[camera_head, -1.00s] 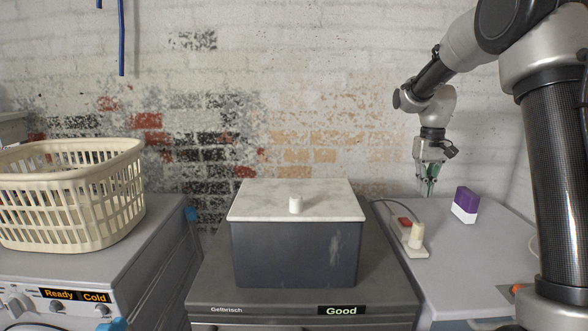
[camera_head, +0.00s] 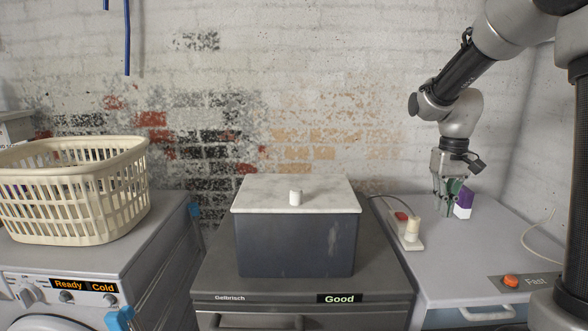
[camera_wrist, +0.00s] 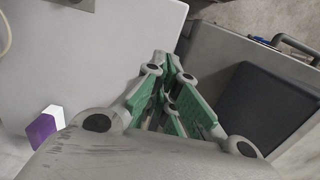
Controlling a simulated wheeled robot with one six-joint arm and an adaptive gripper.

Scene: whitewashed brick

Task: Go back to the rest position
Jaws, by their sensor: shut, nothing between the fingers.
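My gripper (camera_head: 447,196) hangs pointing down above the light grey machine on the right, in front of the purple and white box in the head view. It is shut and empty. In the wrist view my gripper's green-padded fingers (camera_wrist: 172,105) come together with nothing between them. The machine top below shows at the left of that view.
A purple and white box (camera_head: 464,203) and a power strip with a plug (camera_head: 408,236) stand on the right machine (camera_head: 455,262). A dark lidded bin (camera_head: 296,245) stands on the middle machine. A cream basket (camera_head: 75,190) is at left. Blue cords (camera_head: 127,40) hang above.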

